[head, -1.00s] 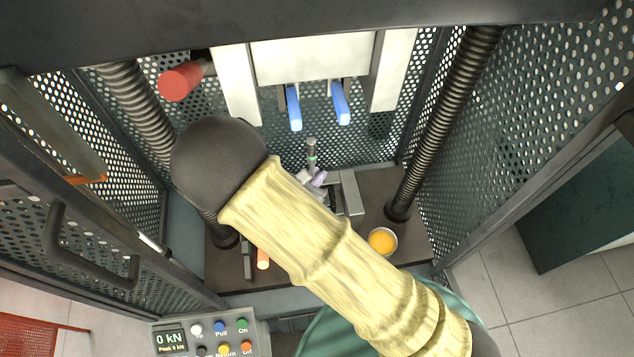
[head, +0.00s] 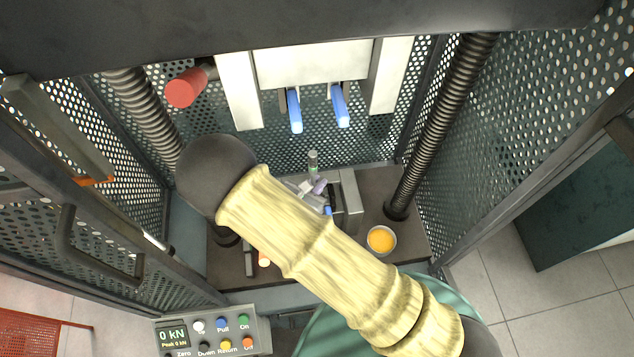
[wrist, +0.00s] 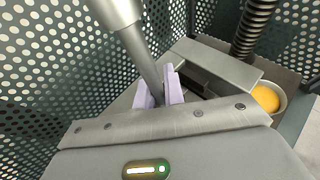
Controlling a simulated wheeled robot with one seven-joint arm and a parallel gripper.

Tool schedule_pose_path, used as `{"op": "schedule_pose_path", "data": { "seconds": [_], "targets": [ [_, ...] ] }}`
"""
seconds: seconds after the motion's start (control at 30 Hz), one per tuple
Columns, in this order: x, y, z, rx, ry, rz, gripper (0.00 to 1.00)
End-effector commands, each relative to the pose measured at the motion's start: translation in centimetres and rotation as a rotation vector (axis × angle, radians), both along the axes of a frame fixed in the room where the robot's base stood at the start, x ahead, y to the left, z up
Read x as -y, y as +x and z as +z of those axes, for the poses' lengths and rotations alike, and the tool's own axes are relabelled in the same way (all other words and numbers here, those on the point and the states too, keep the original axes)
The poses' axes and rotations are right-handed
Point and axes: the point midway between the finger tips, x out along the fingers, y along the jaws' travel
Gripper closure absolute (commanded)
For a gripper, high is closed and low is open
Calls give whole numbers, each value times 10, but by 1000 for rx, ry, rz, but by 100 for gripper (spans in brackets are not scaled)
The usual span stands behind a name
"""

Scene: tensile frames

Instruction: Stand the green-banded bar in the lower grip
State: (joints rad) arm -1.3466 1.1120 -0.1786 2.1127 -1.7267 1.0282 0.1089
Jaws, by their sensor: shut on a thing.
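The green-banded bar (head: 313,158) stands roughly upright in the head view, its grey top end showing above my gripper (head: 312,188). My gripper's pale lavender fingers are shut on the bar. The wrist view shows the bar (wrist: 142,55) between the fingers (wrist: 160,90), its thick end towards the camera; its lower end is hidden. The lower grip (head: 351,195) is a grey metal block on the machine bed, with a bit of blue (head: 328,210) beside it, partly behind my arm. I cannot tell whether the bar touches the grip.
The upper grip's two blue jaws (head: 295,110) hang above. A bowl with orange contents (head: 381,240) stands right of the grip. An orange-ended piece (head: 264,259) lies at left. Screw columns (head: 440,120) and perforated guards enclose the bed. A control panel (head: 211,332) is in front.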

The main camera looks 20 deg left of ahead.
Motion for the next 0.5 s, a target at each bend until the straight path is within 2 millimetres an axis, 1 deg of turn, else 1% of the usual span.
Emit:
{"op": "schedule_pose_path", "data": {
  "seconds": [0.07, 0.1, 0.13, 0.17, 0.5],
  "targets": [
    [0, 0, -2, 2, 1, 0, 100],
    [0, 0, -3, 0, 0, 0, 88],
    [0, 0, -2, 0, 0, 0, 82],
    [0, 0, -2, 0, 0, 0, 81],
    [0, 0, 0, 0, 0, 0, 81]
  ]
}}
